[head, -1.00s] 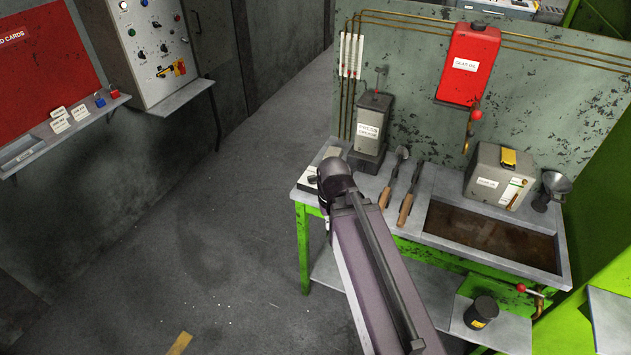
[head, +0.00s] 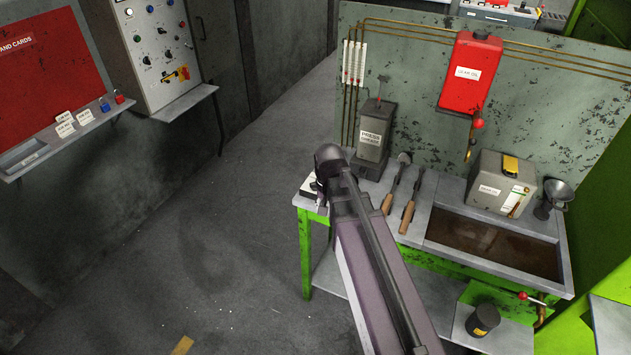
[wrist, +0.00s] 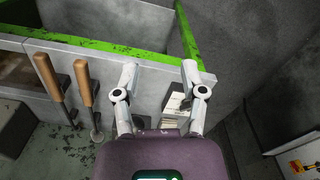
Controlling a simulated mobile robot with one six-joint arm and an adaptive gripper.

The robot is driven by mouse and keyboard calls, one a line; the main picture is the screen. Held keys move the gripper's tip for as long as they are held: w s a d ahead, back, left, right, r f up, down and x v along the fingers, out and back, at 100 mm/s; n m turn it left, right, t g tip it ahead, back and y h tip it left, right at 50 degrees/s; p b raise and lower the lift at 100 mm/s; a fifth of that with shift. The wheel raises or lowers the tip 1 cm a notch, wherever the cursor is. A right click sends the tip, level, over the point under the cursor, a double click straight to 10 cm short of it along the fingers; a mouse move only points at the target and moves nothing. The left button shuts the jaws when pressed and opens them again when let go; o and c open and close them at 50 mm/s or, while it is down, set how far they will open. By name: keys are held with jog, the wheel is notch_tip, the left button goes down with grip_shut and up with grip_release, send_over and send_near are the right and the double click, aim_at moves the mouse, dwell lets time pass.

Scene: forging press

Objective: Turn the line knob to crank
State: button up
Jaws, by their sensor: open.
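The grey control panel (head: 140,45) hangs on the wall at the upper left of the head view. It carries several small black knobs, coloured lamps and a yellow and red switch (head: 177,75). The panel lettering is too small to read, so I cannot tell which knob is the line knob. My gripper is hidden behind my arm in the head view. In the wrist view my gripper (wrist: 160,75) has its two fingers apart, empty, above the bench edge. It is well away from the panel.
A red board (head: 45,75) with a ledge hangs left of the panel. The bench (head: 440,195) at right holds two wooden-handled tools (head: 410,205), a press-labelled box (head: 374,135), an oil box (head: 497,180) and a funnel. The floor (head: 210,230) between panel and bench is clear.

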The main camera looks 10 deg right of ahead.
aim_at(315, 182)
jog(key=w+d+r+m+p, duration=0.1)
jog(key=w+r+m+p, duration=0.1)
jog(key=w+m, duration=1)
jog(key=w, duration=1.1)
jog(key=shift+w+d+r+m, duration=0.15)
jog(key=shift+r+m, duration=0.15)
jog(key=shift+f, duration=0.1)
notch_tip(315, 182, down, 14)
jog(key=b, duration=1.3)
jog(key=shift+r, duration=0.2)
grip_shut()
